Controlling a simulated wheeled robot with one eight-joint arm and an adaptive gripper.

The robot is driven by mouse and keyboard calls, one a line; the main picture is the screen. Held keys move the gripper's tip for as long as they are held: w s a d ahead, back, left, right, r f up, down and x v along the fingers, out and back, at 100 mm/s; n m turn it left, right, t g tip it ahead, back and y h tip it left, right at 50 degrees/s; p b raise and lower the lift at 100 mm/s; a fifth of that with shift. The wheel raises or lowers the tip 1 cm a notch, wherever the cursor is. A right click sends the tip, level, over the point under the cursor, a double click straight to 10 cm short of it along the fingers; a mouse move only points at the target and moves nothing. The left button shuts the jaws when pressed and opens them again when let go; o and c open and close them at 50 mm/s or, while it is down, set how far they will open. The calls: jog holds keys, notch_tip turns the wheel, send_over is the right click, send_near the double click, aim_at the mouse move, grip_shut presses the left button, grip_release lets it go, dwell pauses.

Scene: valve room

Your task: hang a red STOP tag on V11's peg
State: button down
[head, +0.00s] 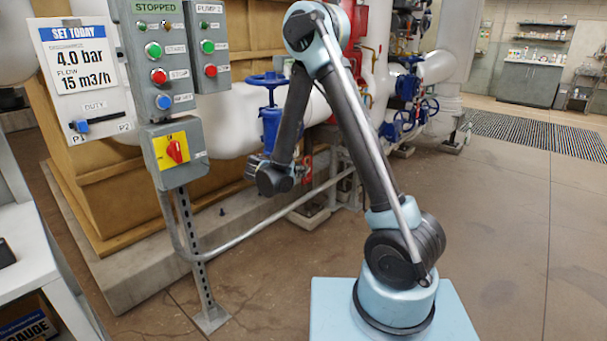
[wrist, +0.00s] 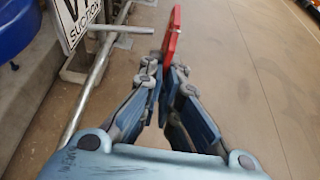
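My gripper (wrist: 168,68) is shut on a red tag (wrist: 173,32) in the wrist view. The tag stands up beyond the fingertips and is seen nearly edge-on, so its lettering cannot be read. A white sign (wrist: 78,18) with "SUCTION" and part of a "V" is at the upper left; its number is cut off. A grey peg-like rod (wrist: 122,29) sticks out to the right from beside the sign. The tag is to the right of the rod's end, with a visible gap in the picture.
A blue rounded part (wrist: 16,25) and a grey pipe (wrist: 85,100) lie along the left of the wrist view. In the head view, a control panel (head: 160,110) on a post stands left of my arm.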

jog(key=shift+w+a, duration=1.1)
jog(key=shift+a, duration=0.3)
dwell(0.9)
jog(key=shift+w+a+f, duration=0.3)
jog(key=shift+a+f, duration=0.1)
jog(key=shift+f, duration=0.2)
dwell(1.0)
dwell(0.3)
jog(key=c, duration=1.7)
grip_release()
